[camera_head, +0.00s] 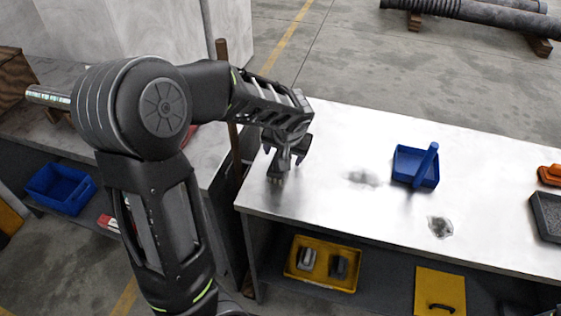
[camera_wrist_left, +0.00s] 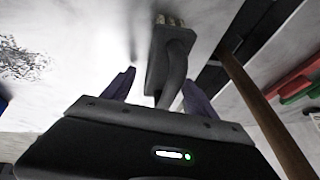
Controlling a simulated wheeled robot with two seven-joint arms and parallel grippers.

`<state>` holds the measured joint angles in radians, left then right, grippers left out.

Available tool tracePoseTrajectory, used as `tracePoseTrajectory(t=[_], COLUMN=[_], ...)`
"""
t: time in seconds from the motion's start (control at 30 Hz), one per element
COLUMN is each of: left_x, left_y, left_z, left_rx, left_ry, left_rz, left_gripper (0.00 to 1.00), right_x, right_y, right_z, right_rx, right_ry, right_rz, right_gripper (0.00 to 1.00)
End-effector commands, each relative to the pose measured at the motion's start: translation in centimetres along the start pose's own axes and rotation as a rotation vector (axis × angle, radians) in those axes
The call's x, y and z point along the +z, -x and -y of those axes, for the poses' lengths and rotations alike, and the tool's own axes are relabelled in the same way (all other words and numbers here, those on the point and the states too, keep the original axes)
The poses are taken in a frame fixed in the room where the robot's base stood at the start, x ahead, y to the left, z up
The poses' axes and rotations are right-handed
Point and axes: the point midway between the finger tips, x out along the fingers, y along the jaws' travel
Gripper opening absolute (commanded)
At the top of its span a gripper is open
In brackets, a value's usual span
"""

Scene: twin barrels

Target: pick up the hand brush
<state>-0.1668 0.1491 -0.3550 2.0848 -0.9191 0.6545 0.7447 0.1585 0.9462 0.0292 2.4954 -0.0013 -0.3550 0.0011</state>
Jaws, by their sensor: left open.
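The hand brush is a grey tool with pale bristles at one end. In the left wrist view the brush (camera_wrist_left: 168,62) lies ahead of the gripper, its curved handle reaching back between the two fingers. In the head view only a small part of the brush (camera_head: 276,174) shows below the gripper, near the left end of the metal table. My left gripper (camera_head: 287,150) is over it, pointing down; it also shows in the left wrist view (camera_wrist_left: 158,90). Its fingers are apart, one on each side of the handle, with no clear grip. My right gripper is not in view.
A blue dustpan (camera_head: 415,166) stands on the metal table (camera_head: 330,130), with an orange item (camera_head: 550,174) and a dark grey tray (camera_head: 546,214) at the right. A wooden pole (camera_head: 233,125) stands beside the table's left end. Yellow bins (camera_head: 322,278) sit on the lower shelf.

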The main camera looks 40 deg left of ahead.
Motion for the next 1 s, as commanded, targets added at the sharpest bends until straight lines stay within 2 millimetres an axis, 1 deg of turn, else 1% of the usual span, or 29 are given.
tracePoseTrajectory(t=[0.07, 0.87, 1.0], left_x=[0.0, 0.01, -0.01], left_y=[0.01, 0.01, 0.02], left_z=[0.0, 0.0, 0.01], left_rx=[0.0, 0.0, 0.0], left_ry=[0.0, 0.0, 0.0], left_rz=[0.0, 0.0, 0.0], left_gripper=[0.65, 0.0, 0.0], right_x=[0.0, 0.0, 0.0], right_y=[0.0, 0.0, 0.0], right_z=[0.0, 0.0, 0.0], right_rx=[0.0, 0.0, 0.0], right_ry=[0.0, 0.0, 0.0], right_rz=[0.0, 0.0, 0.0], right_gripper=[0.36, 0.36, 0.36])
